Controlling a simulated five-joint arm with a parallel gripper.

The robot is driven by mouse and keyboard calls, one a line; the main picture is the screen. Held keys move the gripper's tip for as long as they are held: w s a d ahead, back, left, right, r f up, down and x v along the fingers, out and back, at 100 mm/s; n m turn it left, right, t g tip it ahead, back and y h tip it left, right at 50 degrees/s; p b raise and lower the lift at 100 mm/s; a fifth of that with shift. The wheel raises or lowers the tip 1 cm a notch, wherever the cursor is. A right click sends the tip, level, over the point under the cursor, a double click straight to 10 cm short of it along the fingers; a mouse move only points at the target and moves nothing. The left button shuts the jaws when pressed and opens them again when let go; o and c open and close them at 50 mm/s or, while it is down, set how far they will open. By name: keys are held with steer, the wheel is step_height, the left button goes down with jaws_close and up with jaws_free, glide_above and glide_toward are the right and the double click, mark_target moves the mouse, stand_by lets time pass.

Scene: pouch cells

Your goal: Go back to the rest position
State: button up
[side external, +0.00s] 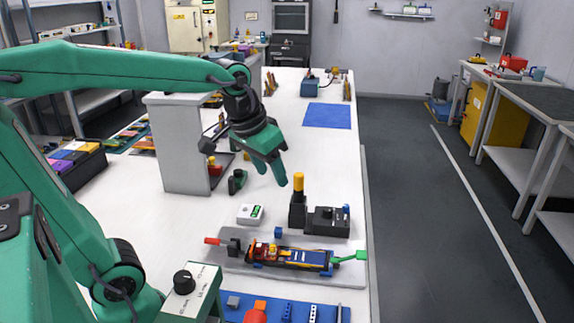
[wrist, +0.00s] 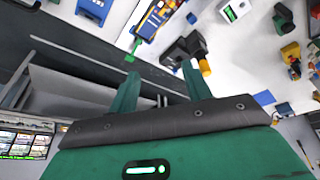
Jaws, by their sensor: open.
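My green gripper (side external: 272,172) hangs above the white bench, left of and above a black block with a yellow top (side external: 298,185). Its two fingers are apart, with nothing between them. In the wrist view the gripper (wrist: 160,80) also shows spread, empty fingers, with the bench edge and dark floor beyond them. The black block with the yellow cylinder (wrist: 190,52) shows behind the right finger there. A pouch cell itself is too small to make out for certain.
A grey plate (side external: 215,265) carries a fixture with red and green handles. A black box (side external: 328,222), a small white meter (side external: 250,214) and a blue rack (side external: 285,312) stand near it. A grey partition (side external: 185,150) rises left of my gripper. A blue mat (side external: 327,116) lies farther back.

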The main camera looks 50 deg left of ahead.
steer(key=s+d+f+m+t, duration=0.1)
steer(key=s+f, duration=0.1)
steer(key=s, duration=0.7)
steer(key=shift+s+d+f+t, duration=0.15)
steer(key=shift+f+t, duration=0.15)
